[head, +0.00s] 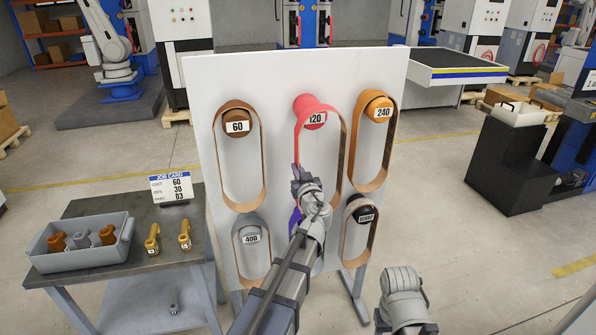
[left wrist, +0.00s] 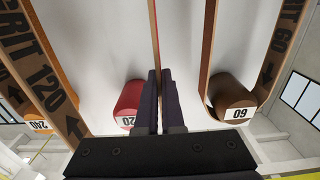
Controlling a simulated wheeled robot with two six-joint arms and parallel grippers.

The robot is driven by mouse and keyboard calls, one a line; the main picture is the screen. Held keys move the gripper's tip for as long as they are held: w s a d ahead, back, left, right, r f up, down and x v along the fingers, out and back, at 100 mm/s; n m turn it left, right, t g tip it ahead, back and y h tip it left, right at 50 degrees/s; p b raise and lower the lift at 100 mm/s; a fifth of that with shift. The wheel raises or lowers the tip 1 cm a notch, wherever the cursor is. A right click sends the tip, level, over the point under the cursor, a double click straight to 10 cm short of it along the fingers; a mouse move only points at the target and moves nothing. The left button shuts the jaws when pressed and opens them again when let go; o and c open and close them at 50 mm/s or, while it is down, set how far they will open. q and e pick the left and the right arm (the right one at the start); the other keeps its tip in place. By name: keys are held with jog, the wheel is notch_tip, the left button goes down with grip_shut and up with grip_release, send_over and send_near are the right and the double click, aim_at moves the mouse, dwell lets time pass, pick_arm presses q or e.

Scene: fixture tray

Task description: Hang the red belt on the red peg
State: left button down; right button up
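The red peg (head: 303,101) with its 120 label sticks out at the top middle of the white board. The red belt (head: 346,150), a long loop, hangs upright there, with the label inside its upper end. Whether it rests on the peg is unclear. My left gripper (head: 296,172) is shut on the belt's left strand, below the peg. In the left wrist view, upside down, the fingers (left wrist: 160,100) pinch a thin belt edge beside the red peg (left wrist: 131,98). The belt's other strand, printed 120 (left wrist: 40,75), is at left. My right gripper is out of view.
A brown peg (head: 237,127) and an orange peg (head: 379,107) flank it, each with a belt. A grey peg (head: 250,236) and a black peg (head: 363,215) below also carry belts. A side table at left holds a grey bin (head: 62,262) and yellow parts.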

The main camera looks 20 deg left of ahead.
pick_arm(q)
jog(key=shift+w+a, duration=0.1)
dwell(0.3)
jog(key=shift+x, duration=1.35)
jog(key=shift+w+a, duration=0.1)
jog(key=shift+w, duration=0.05)
jog(key=shift+x, duration=1.6)
jog(key=shift+w+a, duration=0.1)
jog(key=shift+w, duration=0.05)
jog(key=shift+x, duration=1.1)
jog(key=shift+w, duration=0.1)
jog(key=shift+x, duration=0.85)
jog(key=shift+a+f, duration=0.1)
jog(key=shift+f, duration=0.05)
